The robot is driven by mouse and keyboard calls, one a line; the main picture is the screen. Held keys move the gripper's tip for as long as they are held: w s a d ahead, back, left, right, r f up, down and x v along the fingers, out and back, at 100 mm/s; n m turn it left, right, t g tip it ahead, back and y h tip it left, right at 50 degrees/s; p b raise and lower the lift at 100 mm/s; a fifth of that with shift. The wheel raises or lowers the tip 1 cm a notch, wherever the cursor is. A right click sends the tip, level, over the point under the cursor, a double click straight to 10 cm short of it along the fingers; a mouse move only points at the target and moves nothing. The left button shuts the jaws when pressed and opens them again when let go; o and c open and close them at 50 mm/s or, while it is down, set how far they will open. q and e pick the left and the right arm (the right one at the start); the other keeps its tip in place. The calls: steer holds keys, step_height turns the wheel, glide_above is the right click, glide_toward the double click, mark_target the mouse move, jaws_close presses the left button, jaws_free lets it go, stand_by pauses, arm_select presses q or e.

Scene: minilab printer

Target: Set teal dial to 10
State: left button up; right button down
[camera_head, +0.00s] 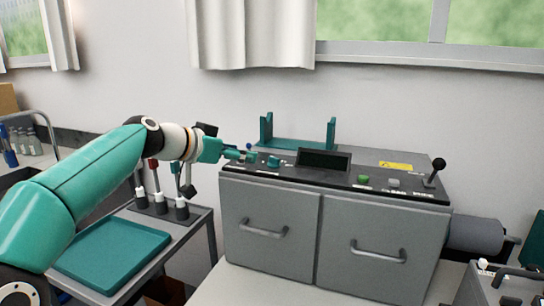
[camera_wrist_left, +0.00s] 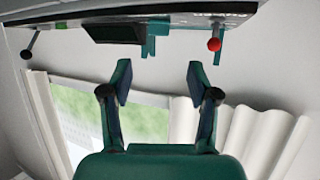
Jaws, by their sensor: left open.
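The teal dial (camera_head: 273,161) shows small on the dark sloped panel of the grey machine, left of the black display. Another small teal piece (camera_head: 252,157) sits just left of it, close to my left fingertips; I cannot tell whether it is a second knob. The dial's marks and setting are too small to read. My left gripper (camera_head: 237,154) reaches in from the left at the panel's left end. In the left wrist view my left gripper (camera_wrist_left: 158,77) is open with nothing between its fingers, and no dial is distinguishable there. My right gripper is not in view.
The grey machine (camera_head: 268,205) has two handled drawer fronts, a display (camera_head: 323,160), a green button (camera_head: 363,179) and a black-knobbed lever (camera_head: 434,172). A teal bracket (camera_head: 331,134) stands behind. A teal tray (camera_head: 112,252) and a rack of dark-based tools (camera_head: 160,206) stand left, below my arm.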

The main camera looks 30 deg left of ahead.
mark_target(272, 159)
arm_select(q)
steer(key=p+x, duration=0.2)
steer(key=x, duration=0.9)
steer(key=shift+w+d+f, duration=0.1)
steer(key=shift+w+d, duration=0.05)
steer(key=shift+w, duration=0.2)
steer(key=c, duration=1.1)
